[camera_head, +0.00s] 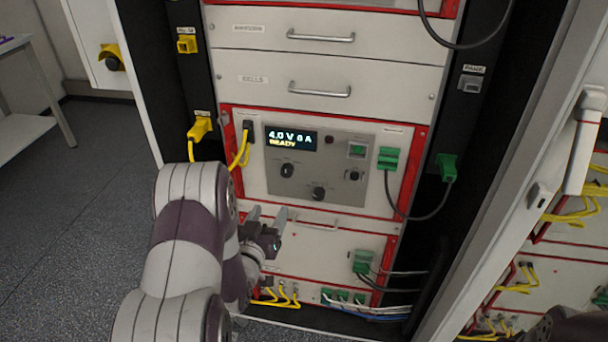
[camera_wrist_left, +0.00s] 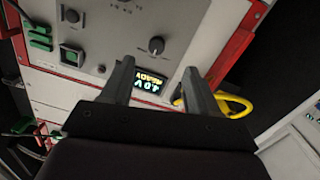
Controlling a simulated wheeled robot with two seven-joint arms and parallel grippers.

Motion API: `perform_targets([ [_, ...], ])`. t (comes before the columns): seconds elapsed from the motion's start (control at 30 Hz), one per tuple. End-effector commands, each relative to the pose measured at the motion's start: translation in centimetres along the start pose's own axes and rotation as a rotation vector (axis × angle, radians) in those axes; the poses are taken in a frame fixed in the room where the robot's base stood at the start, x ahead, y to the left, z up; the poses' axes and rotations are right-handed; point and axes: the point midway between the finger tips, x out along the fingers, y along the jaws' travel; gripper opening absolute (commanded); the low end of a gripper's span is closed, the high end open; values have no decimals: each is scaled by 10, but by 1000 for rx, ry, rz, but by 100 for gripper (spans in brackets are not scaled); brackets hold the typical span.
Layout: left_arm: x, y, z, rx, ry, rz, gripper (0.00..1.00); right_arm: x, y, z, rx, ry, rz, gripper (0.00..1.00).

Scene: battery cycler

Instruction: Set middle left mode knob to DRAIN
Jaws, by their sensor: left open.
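The grey control panel (camera_head: 338,168) has a lit display (camera_head: 291,138) reading "4.0 V 0 A READY". A dark knob (camera_head: 287,170) sits below the display and another dark knob (camera_head: 318,193) is lower at the centre. Knob labels are too small to read, so I cannot tell which is the mode knob or its setting. My left gripper (camera_head: 268,214) is open and empty, below and left of the panel. In the left wrist view the fingers (camera_wrist_left: 158,68) point toward the display (camera_wrist_left: 152,82) and the knob beside it (camera_wrist_left: 156,45), apparently without touching.
A yellow cable (camera_head: 241,155) hangs left of the panel, close to the gripper. A green connector (camera_head: 388,158) with a dark cable is on the right. A drawer handle (camera_head: 320,92) is above. A rack door frame (camera_head: 510,190) stands at the right.

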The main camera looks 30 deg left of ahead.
Motion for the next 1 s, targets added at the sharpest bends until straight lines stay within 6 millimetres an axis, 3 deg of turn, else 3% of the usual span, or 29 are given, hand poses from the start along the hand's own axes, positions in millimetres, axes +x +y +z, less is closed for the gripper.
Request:
perform_targets([
  [0.17,18,3,-9,-11,44,13,60,0,0,0,0,0,0,0],
  [0.4,79,4,-12,-11,43,12,60,1,0,0,0,0,0,0],
  [0.6,116,4,-13,-11,41,10,60,1,0,0,0,-1,0,0],
  [0.97,126,4,-13,-11,40,9,60,2,0,0,0,0,0,0],
  [1.0,126,4,-13,-11,40,9,54,2,0,0,0,0,0,0],
])
